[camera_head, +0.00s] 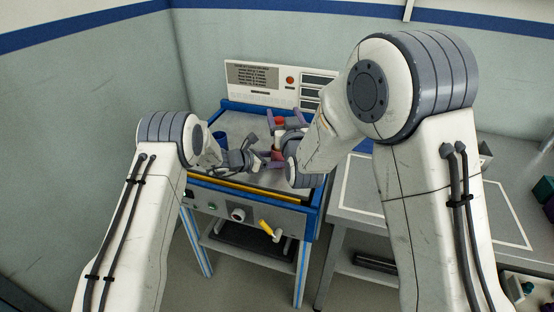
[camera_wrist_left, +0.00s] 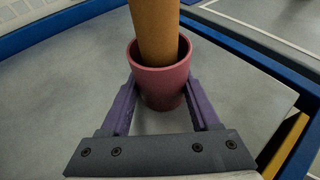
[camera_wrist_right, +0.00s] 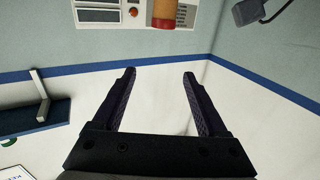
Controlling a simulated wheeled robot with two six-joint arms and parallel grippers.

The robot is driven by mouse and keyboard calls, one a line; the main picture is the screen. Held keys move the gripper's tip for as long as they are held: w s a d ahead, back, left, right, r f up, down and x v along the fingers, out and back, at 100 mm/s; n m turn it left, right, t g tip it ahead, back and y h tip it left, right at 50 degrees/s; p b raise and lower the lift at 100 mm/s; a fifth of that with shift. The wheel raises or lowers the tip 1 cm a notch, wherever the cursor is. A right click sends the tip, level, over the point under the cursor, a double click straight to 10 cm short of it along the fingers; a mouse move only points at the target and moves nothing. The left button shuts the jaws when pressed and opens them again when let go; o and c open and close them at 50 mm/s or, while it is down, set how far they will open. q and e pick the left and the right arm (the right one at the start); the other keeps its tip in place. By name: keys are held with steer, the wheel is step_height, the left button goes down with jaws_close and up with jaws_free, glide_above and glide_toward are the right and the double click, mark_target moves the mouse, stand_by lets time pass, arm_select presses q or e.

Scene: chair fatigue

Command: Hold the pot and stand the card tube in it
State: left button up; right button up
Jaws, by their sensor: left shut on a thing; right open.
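The dark pink pot (camera_wrist_left: 160,86) is between the purple fingers of my left gripper (camera_wrist_left: 161,92), which is shut on it above the grey worktop. The tan card tube (camera_wrist_left: 155,32) stands in the pot, its lower end hidden by the rim; it looks close to upright. In the head view the tube's red top (camera_head: 279,121) shows above the pot (camera_head: 277,155). My right gripper (camera_head: 286,119) is open near the tube's top. In the right wrist view its fingers (camera_wrist_right: 159,76) are apart and empty, with the tube (camera_wrist_right: 177,12) beyond the tips.
The grey worktop has a blue frame (camera_head: 312,212) and a control panel (camera_head: 270,84) behind it. A dark blue cup (camera_head: 219,137) is at its left. A second grey table (camera_head: 400,195) stands to the right. My right arm hides part of the worktop's right side.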

arm_select(q)
steer(key=shift+s+f, duration=0.1)
steer(key=shift+f, duration=0.1)
arm_select(e)
steer(key=shift+s+d, duration=0.1)
steer(key=shift+s, duration=0.4)
arm_select(q)
steer(key=o, duration=1.5)
steer(key=shift+c, duration=0.2)
steer(key=shift+r, duration=0.15)
